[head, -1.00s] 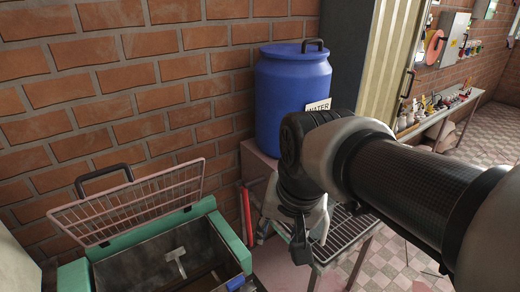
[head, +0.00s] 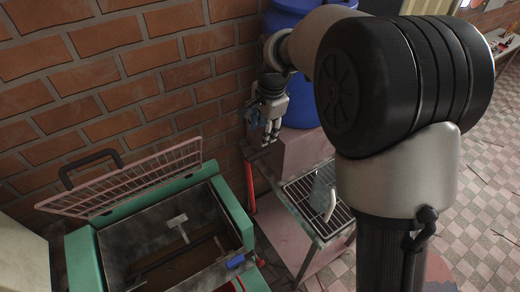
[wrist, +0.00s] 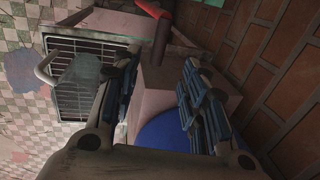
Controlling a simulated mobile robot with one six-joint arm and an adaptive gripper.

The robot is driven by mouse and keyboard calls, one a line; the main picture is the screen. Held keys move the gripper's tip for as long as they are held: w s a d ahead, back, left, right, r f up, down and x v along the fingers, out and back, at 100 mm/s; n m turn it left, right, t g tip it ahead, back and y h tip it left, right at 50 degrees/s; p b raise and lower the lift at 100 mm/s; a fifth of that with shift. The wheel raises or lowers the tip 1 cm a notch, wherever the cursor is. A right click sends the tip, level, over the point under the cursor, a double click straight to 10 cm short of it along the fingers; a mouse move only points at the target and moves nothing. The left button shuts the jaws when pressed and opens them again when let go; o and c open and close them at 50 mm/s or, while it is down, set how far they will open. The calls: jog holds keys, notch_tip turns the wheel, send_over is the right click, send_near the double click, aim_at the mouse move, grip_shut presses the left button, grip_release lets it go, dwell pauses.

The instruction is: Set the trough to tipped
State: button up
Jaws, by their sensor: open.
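The trough (head: 105,252) appears to be the green-edged, dark-lined open bin at the lower left of the head view. Its pink wire lid (head: 125,182) stands raised against the wall side, and a pale T-shaped paddle (head: 178,225) shows inside. The trough looks upright, not tilted. An upright red bar (head: 250,187) stands just right of it. My gripper (head: 270,136) is open and empty, above and to the right of the trough, near the brick wall. In the wrist view, my gripper (wrist: 160,62) has its fingers spread, with a red-topped dark post (wrist: 161,40) beyond them.
A blue barrel (head: 302,108) on a pink block (head: 302,152) stands close behind my gripper. A wire-rack table (head: 300,190) with a jug-like item (head: 324,192) stands right of the trough. The brick wall bounds the back. Open tiled floor lies to the right.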

aim_at(259, 153)
jog(key=f, duration=0.4)
jog(key=w+a+f+b, duration=0.1)
jog(key=f, duration=0.3)
jog(key=w+f+b, duration=0.1)
jog(key=f, duration=0.3)
jog(key=shift+a+f, duration=0.1)
jog(key=shift+a, duration=0.05)
jog(key=shift+c, duration=0.6)
grip_shut()
